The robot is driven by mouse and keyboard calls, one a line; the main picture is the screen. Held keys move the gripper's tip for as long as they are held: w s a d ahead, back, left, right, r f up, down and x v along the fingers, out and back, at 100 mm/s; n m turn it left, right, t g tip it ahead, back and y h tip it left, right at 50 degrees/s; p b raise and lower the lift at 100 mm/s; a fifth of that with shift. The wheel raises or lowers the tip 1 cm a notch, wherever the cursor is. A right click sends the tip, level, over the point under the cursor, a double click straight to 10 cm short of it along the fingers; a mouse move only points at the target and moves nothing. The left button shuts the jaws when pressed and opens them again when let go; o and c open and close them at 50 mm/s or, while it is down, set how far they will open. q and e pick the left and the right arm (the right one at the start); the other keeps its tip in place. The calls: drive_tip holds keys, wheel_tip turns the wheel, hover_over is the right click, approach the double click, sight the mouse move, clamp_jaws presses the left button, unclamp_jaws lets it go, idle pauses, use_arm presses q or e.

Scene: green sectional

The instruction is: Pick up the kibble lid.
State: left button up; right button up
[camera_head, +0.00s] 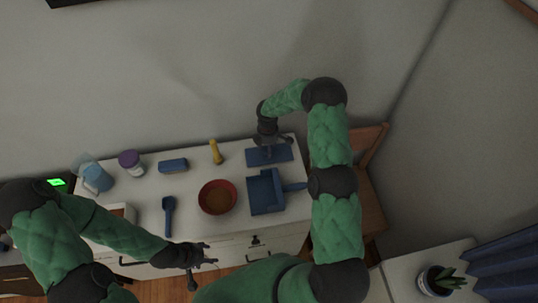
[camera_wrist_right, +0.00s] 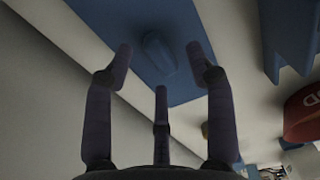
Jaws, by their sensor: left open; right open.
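A flat blue rectangular panel with a raised grip on top, which looks like the kibble lid (camera_head: 283,155), lies at the back right of the white cabinet top. It also fills the upper part of the right wrist view (camera_wrist_right: 185,88), its raised grip in the middle. My right gripper (camera_head: 268,149) is above the lid and partly hides it. In the wrist view the right gripper's fingers (camera_wrist_right: 159,52) are spread on either side of the grip, with nothing held; I cannot tell whether they touch the lid. My left gripper (camera_head: 207,254) is open and empty near the cabinet's front edge.
A blue open tray with a handle (camera_head: 265,193) stands just in front of the lid. A red bowl (camera_head: 233,200), a blue scoop (camera_head: 168,215), a yellow bottle (camera_head: 216,152), a blue block (camera_head: 173,166) and a purple-topped jar (camera_head: 131,160) stand leftward. The wall is close behind.

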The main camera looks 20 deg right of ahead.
drive_tip(key=shift+f, duration=0.75)
drive_tip(key=shift+c, duration=0.3)
clamp_jaws()
drive_tip(key=shift+r, duration=0.15)
